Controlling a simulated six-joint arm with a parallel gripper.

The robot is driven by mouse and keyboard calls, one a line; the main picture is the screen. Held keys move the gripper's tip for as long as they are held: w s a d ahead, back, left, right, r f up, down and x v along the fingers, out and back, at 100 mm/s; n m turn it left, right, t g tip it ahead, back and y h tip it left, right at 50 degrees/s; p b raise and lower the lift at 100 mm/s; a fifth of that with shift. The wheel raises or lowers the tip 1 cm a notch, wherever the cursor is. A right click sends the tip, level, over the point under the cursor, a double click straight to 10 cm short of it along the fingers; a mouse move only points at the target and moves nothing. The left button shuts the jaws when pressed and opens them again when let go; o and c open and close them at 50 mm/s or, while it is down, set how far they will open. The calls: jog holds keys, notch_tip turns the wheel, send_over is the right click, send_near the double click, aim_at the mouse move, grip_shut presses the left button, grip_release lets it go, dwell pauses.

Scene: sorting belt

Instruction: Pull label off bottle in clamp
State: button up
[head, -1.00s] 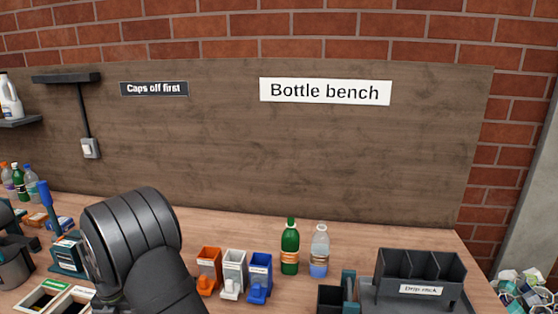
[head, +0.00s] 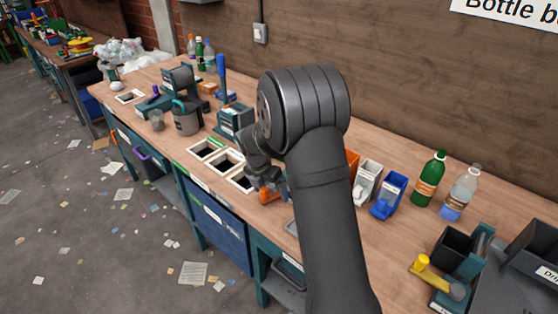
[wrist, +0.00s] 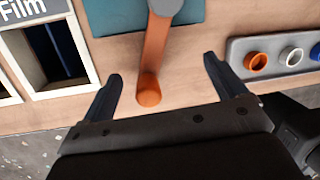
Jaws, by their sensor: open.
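My gripper (wrist: 162,67) is open in the wrist view, with its two fingers apart. An orange lever (wrist: 155,50) with a round end lies in the gap between them, and no finger visibly touches it. The lever comes from a grey pivot on a teal base (wrist: 198,14). The orange part (head: 265,194) also shows in the head view, beside my arm. A green bottle (head: 429,180) and a clear bottle with a blue lower part (head: 459,194) stand upright on the bench, both labelled. I cannot make out a bottle held in a clamp; my arm hides part of the bench.
A slot marked Film (wrist: 56,55) is left of the lever. A grey strip (wrist: 242,52) with orange, white and blue rings is at right. White (head: 367,182) and blue (head: 389,195) bins and a yellow-handled tool (head: 437,277) are right of my arm.

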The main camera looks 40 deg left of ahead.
notch_tip(320, 180, up, 9)
jog(key=w+m+t+y, duration=0.1)
jog(key=w+m+t, duration=0.15)
jog(key=t, duration=0.85)
jog(key=shift+n, duration=0.35)
jog(key=x, duration=1.6)
jog(key=shift+w+a+r, duration=0.15)
jog(key=shift+w+a, duration=0.1)
jog(key=shift+w, duration=0.05)
jog(key=shift+c, duration=0.2)
jog(key=c, duration=1)
jog(key=shift+o, duration=0.8)
jog(key=shift+r, duration=1.55)
jog(key=shift+r, duration=2.5)
